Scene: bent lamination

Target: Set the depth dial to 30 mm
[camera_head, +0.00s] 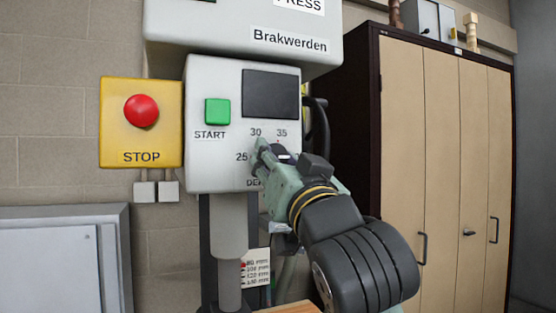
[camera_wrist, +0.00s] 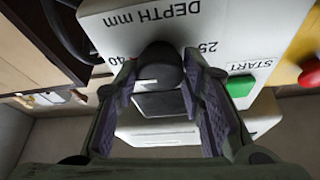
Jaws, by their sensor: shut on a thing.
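The depth dial is a round black knob (camera_wrist: 162,60) on the front of the press's control box (camera_head: 215,150). The head view shows the numbers 25, 30 and 35 around the dial, with most of the knob hidden behind my gripper. In the wrist view, 40 and part of 25 are legible beside "DEPTH mm". I cannot tell which number the dial points at.
A green START button (camera_head: 217,111) and a dark screen (camera_head: 271,94) are above the dial. A yellow box with a red STOP button (camera_head: 141,111) is at the left. A tall cabinet (camera_head: 450,150) stands at the right. The press column (camera_head: 229,225) is below the control box.

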